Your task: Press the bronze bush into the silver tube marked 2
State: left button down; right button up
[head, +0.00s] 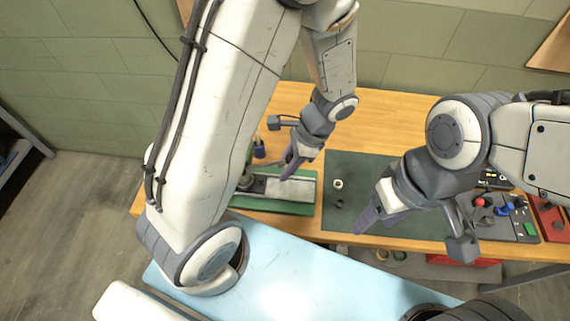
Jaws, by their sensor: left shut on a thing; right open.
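My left gripper (291,164), with purple fingers, is shut above the grey metal fixture (288,186) on a green base at the bench's left. My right gripper (378,221) is open and empty over the front of the dark green mat (350,164). A small pale ring (338,184) and a small dark ring (339,204) are on the mat, left of the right gripper. I cannot tell which part is the bronze bush or the tube marked 2.
A dark blue cup (259,151) stands behind the fixture. A grey control box (503,218) with red and blue knobs and a red box (550,218) are at the right. A light blue surface (300,268) lies in front of the wooden bench (385,112). The mat's back is clear.

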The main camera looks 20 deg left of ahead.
dwell(0.7)
pick_arm(q)
jog(key=shift+d+f+y, duration=0.1)
jog(key=shift+f+y, duration=0.2)
jog(key=c, duration=0.6)
grip_release()
jog(key=shift+r, duration=0.1)
jog(key=b+v, duration=0.2)
jog(key=v, duration=0.8)
jog(key=shift+w+d, duration=0.1)
